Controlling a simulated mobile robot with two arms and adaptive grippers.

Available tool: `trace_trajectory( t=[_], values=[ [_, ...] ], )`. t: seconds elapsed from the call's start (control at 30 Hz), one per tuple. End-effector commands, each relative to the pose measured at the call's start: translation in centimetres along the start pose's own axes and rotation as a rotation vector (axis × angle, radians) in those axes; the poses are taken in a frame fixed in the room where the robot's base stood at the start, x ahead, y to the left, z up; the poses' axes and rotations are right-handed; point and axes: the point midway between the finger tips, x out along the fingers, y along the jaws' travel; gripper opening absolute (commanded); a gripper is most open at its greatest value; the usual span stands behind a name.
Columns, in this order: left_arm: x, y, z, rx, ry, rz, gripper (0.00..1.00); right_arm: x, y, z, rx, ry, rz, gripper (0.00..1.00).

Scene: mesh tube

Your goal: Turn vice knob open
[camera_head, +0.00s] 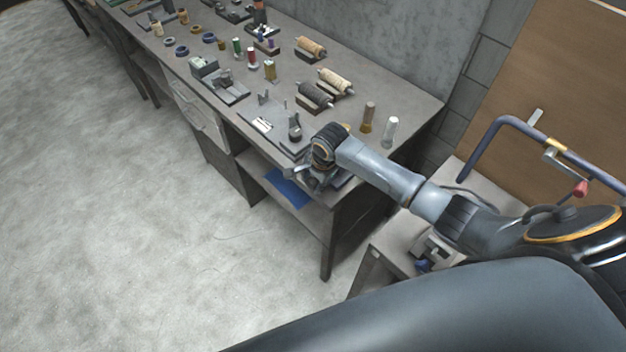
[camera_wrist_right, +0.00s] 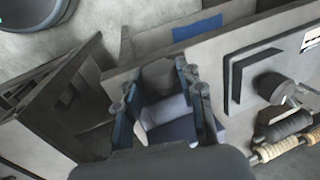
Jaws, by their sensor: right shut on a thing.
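My right gripper (camera_head: 316,180) is at the front edge of the workbench (camera_head: 345,200), near its right end. The vice itself is mostly hidden by my gripper and wrist in the head view. In the right wrist view the two fingers of my right gripper (camera_wrist_right: 162,98) stand on either side of a light grey part (camera_wrist_right: 165,112), apparently the vice knob. The fingers are shut on it. How far the knob is turned cannot be told. My left gripper is in neither view.
A dark round-topped tool (camera_head: 295,128) stands on a plate close behind my right gripper. A blue sheet (camera_head: 288,187) lies on the shelf below. The floor (camera_head: 150,220) in front is clear.

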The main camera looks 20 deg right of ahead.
Motion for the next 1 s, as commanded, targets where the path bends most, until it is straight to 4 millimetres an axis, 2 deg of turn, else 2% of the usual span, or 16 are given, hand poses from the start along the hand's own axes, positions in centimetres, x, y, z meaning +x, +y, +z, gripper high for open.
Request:
trace_trajectory(
  t=[0.27, 0.63, 1.0],
  values=[
    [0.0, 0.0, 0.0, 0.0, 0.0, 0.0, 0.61, 0.0, -0.2, 0.0, 0.002, 0.0, 0.049, 0.06],
    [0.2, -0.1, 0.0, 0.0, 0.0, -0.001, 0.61, 0.1, -0.8, 0.1, 0.002, -0.003, 0.301, 0.06],
    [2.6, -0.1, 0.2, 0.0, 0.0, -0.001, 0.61, 0.6, -1.1, 0.1, 0.0, -0.001, 0.528, 0.06]
  ],
)
